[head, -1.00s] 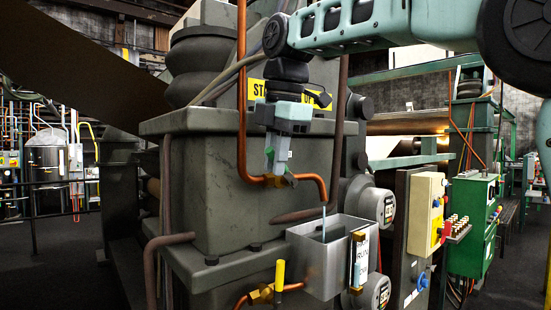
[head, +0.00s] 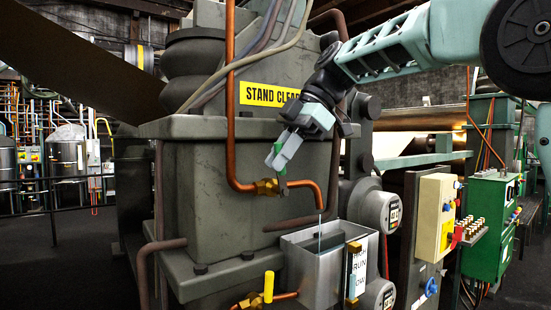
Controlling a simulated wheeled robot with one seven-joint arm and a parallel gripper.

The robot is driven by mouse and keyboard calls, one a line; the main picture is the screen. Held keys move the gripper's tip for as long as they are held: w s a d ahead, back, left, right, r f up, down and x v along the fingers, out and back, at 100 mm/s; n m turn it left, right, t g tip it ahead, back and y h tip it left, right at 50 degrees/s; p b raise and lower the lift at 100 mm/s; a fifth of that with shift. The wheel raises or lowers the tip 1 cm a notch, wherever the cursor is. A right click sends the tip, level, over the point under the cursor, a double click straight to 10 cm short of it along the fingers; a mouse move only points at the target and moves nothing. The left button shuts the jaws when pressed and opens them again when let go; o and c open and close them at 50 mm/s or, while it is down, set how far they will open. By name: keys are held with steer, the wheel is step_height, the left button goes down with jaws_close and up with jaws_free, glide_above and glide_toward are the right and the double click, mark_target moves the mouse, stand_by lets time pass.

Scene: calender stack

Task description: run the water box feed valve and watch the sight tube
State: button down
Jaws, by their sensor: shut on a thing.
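The feed valve (head: 268,187) is a brass body on the copper pipe, above the water box. My gripper (head: 277,158) is just above it, tilted, its jaws shut on the valve's green handle (head: 286,153). The fingers partly hide the handle. The water box (head: 312,268) is an open grey metal box below the pipe's outlet. A thin pale stream (head: 320,232) falls from the outlet into it. The sight tube (head: 350,287) runs between brass fittings on the box's right side, beside a white plate (head: 361,265) with HIGH, RUN and LOW marks. The level in the tube is too small to read.
A STAND CLEAR sign (head: 268,94) is behind my wrist.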

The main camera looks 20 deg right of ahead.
steer(key=shift+w+d+g+y+b, duration=0.15)
steer(key=shift+d+y+b, duration=0.2)
steer(key=shift+y, duration=0.3)
steer(key=shift+w+d+g+y+b, duration=0.1)
steer(key=shift+d+g+y+b, duration=0.1)
steer(key=shift+d+y, duration=0.35)
steer(key=shift+a, duration=0.1)
steer(key=c, duration=1.4)
jaws_free()
steer(key=p+v, duration=0.4)
steer(key=v, duration=1.3)
steer(key=shift+d+p, duration=0.3)
